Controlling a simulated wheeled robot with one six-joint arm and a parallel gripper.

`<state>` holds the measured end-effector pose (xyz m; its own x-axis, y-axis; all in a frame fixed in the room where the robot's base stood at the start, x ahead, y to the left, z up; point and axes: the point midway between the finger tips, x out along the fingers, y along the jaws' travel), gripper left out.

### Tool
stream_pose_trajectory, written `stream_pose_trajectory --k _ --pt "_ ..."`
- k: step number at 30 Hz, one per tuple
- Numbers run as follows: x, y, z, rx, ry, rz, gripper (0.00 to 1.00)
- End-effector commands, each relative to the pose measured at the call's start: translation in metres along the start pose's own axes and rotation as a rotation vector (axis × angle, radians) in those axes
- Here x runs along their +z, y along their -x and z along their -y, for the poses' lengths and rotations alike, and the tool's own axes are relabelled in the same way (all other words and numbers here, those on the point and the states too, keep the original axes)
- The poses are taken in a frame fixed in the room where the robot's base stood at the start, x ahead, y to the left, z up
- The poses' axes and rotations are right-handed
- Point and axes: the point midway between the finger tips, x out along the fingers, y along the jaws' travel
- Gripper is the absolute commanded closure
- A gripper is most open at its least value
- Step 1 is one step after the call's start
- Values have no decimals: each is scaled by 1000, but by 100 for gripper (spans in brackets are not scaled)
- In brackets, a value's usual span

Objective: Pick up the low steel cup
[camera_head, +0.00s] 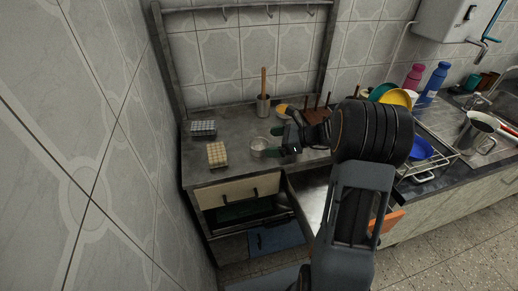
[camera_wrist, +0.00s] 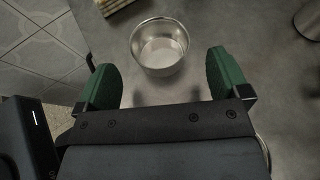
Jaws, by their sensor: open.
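The low steel cup (camera_wrist: 159,47) stands upright and empty on the grey counter in the wrist view. It lies just beyond my fingertips, between their lines and roughly centred. My gripper (camera_wrist: 165,72) is open, with green finger pads on the left and right, and nothing is held. In the head view the cup (camera_head: 258,147) sits near the counter's front, just left of my gripper (camera_head: 274,143). A taller steel tumbler (camera_head: 263,106) with a wooden stick in it stands farther back.
A yellowish patterned block (camera_head: 217,154) and a dark box with a patterned top (camera_head: 203,129) lie left of the cup. A wooden rack (camera_head: 318,108) stands behind my gripper. Free counter surrounds the cup.

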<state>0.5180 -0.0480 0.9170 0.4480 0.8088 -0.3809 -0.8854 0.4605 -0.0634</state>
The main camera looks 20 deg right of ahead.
Motion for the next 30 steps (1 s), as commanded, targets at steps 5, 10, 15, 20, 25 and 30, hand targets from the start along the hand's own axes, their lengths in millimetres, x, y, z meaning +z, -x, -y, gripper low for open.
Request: stream_pose_trajectory --k 5,10,15,20,25,30 --pt "0 -26 -2 6 0 0 6" --pt "0 -43 -2 3 1 0 6" --pt "0 -48 -1 1 0 -1 6" --pt "0 -48 -1 1 1 -1 6" --pt "0 -47 -1 1 1 -1 22" --pt "0 -47 -1 1 1 -1 39"
